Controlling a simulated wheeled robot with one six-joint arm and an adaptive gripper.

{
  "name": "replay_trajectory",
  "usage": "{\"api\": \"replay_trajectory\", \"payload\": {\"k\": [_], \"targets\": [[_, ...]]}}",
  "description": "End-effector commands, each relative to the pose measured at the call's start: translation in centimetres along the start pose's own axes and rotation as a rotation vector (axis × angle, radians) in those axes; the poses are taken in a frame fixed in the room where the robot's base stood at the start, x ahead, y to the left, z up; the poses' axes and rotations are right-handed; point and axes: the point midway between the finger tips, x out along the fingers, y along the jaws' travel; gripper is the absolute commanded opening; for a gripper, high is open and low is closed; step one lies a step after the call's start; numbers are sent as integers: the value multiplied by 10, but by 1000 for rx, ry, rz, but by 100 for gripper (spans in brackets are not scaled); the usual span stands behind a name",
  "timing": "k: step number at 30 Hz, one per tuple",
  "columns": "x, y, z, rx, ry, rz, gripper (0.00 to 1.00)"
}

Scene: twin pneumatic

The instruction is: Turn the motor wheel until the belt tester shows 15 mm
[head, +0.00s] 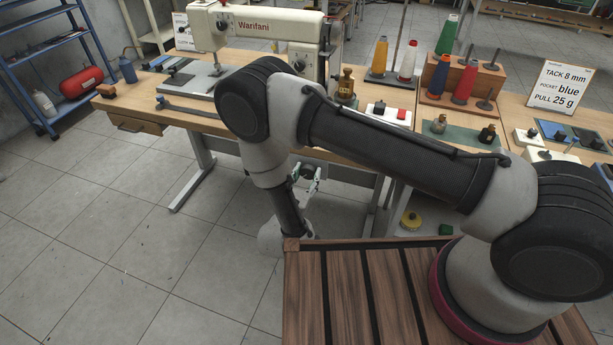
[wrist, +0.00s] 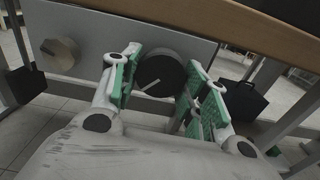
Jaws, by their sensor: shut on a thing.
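My gripper (wrist: 165,90) shows in the wrist view with its two green-padded fingers on either side of a round black wheel (wrist: 158,72), shut on it. I take this to be the motor wheel. It has a short white mark on its face and sits at a grey panel (wrist: 100,32) under the table. In the head view my gripper (head: 306,175) is below the sewing table, partly behind my arm, with the dark wheel between its fingers. I cannot make out a belt tester or any reading in either view.
A beige knob (wrist: 60,53) is on the panel, left of the wheel. The wooden tabletop edge (wrist: 225,22) runs close above. A dark box-like object (wrist: 240,99) is right of the fingers. In the head view the sewing machine (head: 252,28) and thread cones (head: 380,55) stand on the table.

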Motion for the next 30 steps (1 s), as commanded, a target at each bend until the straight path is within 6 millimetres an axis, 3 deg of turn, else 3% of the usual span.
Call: {"api": "replay_trajectory", "payload": {"k": [11,30], "targets": [[0,-1,0,-136,0,0,21],[0,-2,1,-722,0,1,21]]}}
